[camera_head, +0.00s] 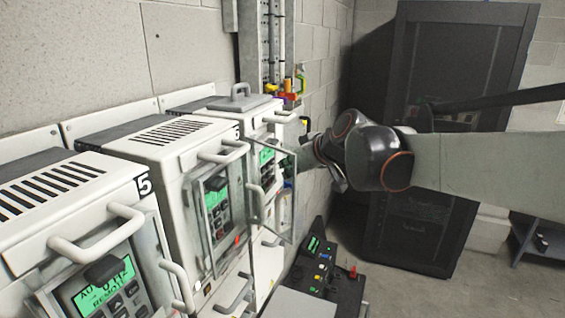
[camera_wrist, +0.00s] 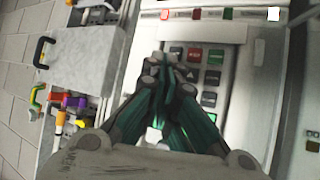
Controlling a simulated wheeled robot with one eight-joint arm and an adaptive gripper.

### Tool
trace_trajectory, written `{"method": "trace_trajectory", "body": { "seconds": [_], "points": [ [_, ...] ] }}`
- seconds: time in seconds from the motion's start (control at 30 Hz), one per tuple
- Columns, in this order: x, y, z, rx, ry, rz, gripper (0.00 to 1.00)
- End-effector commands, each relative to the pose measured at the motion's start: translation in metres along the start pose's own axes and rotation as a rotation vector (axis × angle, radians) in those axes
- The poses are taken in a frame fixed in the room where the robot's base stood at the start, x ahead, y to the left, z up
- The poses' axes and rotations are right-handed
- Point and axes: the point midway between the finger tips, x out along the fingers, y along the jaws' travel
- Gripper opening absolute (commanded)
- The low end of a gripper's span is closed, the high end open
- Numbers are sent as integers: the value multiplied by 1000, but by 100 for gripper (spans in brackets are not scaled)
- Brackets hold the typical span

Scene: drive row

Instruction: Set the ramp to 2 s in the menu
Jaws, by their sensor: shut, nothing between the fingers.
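The far drive unit (camera_head: 262,118) stands at the end of a row of white drives, with a lit green display (camera_head: 266,155). A clear-fronted door frame (camera_head: 284,190) hangs open in front of it. My gripper (camera_head: 290,162) is at that unit's front, partly hidden by the frame and my arm. In the wrist view my gripper (camera_wrist: 165,68) is shut and empty, its fingertips over the keypad (camera_wrist: 208,99) of dark, red and green keys. I cannot tell whether they touch a key. The fingers hide part of the panel, and no menu text is readable.
Nearer drives (camera_head: 150,150) with handles and green displays stand to the left. A black control box (camera_head: 325,265) with coloured buttons sits low in front. A dark cabinet (camera_head: 425,225) stands behind. Coloured plugs or clips (camera_wrist: 62,112) hang beside the unit.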

Motion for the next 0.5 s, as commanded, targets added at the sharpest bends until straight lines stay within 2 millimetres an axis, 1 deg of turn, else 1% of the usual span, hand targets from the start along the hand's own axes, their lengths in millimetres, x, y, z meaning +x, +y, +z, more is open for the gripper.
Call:
{"method": "trace_trajectory", "body": {
  "seconds": [0.23, 0.5],
  "points": [
    [-3, 3, 2, 1, 0, 1, 0],
    [-20, 15, 14, 1, 0, 2, 0]
  ]
}}
